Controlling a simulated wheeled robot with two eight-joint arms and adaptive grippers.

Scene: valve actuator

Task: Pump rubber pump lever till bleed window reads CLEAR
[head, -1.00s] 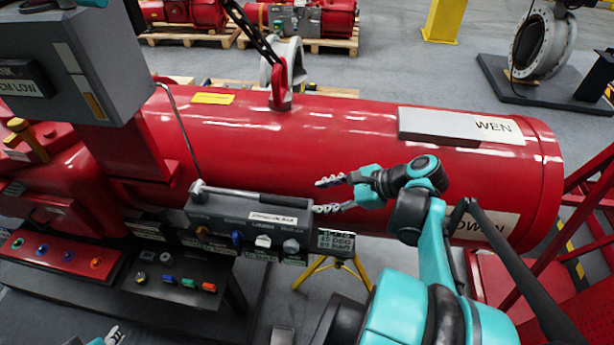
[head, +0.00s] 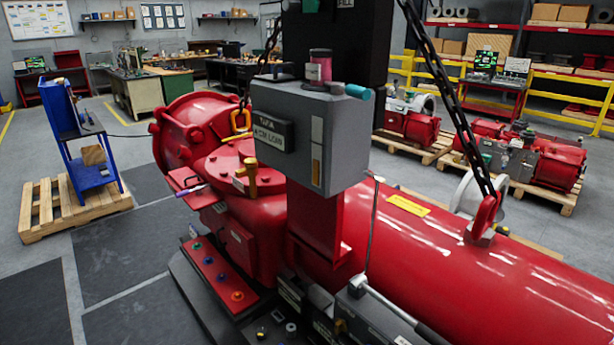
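The grey pump block (head: 372,318) sits at the bottom edge of the head view, in front of the red cylinder, and is partly cut off. A lever with a pale rounded end (head: 357,284) lies along its top and runs down to the right; I take it to be the pump lever. A thin upright rod (head: 373,222) rises behind it. Neither of my grippers is in view.
A blue press (head: 80,135) stands on a pallet at left. Floor mats there are clear.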

